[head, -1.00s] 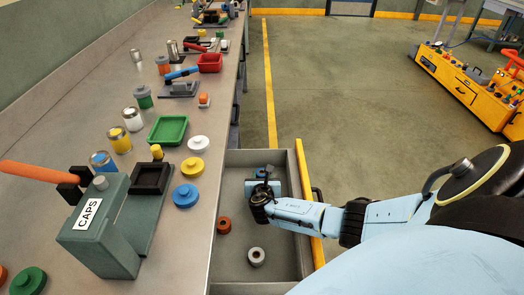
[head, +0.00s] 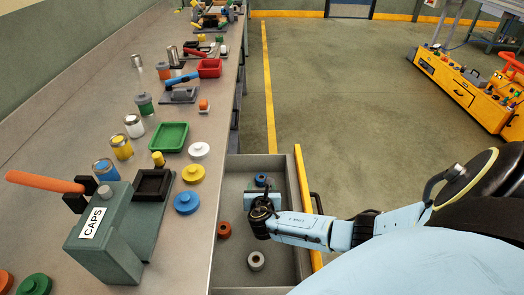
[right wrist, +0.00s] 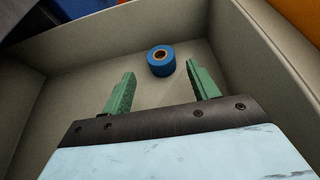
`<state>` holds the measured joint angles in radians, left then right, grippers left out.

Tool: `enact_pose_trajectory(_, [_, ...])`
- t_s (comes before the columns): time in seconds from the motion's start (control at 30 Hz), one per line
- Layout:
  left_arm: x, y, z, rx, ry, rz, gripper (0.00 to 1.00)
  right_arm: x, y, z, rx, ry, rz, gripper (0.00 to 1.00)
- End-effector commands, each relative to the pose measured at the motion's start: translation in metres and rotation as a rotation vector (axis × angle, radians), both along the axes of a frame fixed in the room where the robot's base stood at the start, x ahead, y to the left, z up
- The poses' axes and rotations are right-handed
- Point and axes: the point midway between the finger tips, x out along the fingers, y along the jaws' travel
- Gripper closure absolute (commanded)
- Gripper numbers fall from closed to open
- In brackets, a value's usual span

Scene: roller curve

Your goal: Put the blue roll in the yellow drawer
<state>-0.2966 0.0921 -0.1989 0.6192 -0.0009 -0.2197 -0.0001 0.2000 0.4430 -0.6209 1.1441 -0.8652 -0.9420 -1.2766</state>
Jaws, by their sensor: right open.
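The blue roll (head: 262,180) rests on the floor of the open drawer (head: 302,205), which has a yellow front, near its far end. In the right wrist view the blue roll (right wrist: 161,61) stands just beyond the fingertips, roughly centred between them and apart from both. My right gripper (right wrist: 159,70) is open and empty inside the drawer. In the head view it (head: 262,198) reaches over the drawer from the right, and its fingers are mostly hidden. My left gripper is not in view.
An orange-brown roll (head: 224,229) and a grey roll (head: 256,261) lie in the same drawer. The bench (head: 100,155) at left carries a cap press (head: 105,240), a green tray (head: 168,137), cans and coloured caps. The drawer walls surround my right gripper.

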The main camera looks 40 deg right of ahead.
Motion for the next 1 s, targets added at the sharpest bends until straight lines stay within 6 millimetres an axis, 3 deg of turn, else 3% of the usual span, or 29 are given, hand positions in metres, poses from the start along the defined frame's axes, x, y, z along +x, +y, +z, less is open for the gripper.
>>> enact_pose_trajectory(0.17, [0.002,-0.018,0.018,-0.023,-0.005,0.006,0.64,-0.029,0.024,0.018,0.001,0.000,0.002,0.40])
enact_pose_trajectory(0.4, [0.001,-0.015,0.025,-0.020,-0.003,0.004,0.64,-0.051,0.042,0.028,0.000,0.000,0.000,0.40])
enact_pose_trajectory(0.83, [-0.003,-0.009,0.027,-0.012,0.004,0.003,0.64,-0.054,0.045,0.031,0.000,0.000,0.000,0.40])
enact_pose_trajectory(1.0, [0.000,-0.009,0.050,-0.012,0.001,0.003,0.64,-0.055,0.046,0.053,0.007,-0.002,-0.004,0.40])
